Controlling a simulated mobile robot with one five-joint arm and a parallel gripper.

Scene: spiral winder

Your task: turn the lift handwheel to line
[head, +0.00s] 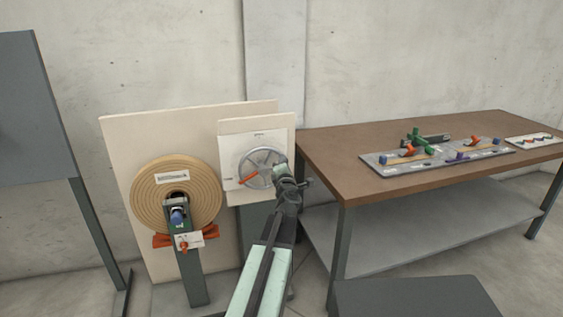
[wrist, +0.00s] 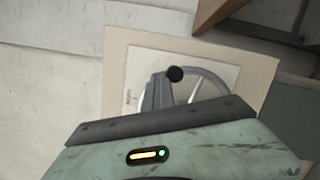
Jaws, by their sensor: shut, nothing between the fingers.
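The handwheel (head: 257,160) is a grey spoked wheel on a cream panel (head: 232,128), with an orange-red pointer or lever (head: 248,177) at its lower left. My gripper (head: 284,172) is at the wheel's right side in the head view and covers part of its rim. In the wrist view, the wheel (wrist: 203,91) shows behind my gripper's body, with a black round knob (wrist: 175,73) near its upper left. My fingers are shut with nothing held; whether they touch the wheel I cannot tell. The line mark is too small to make out.
A large tan coil (head: 150,205) on a green post stands left of the wheel. A brown-topped table (head: 330,165) stands to the right, bearing trays (head: 385,166) of coloured parts. A grey panel (head: 25,110) stands at far left. A dark box-like surface (head: 415,298) is at front right.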

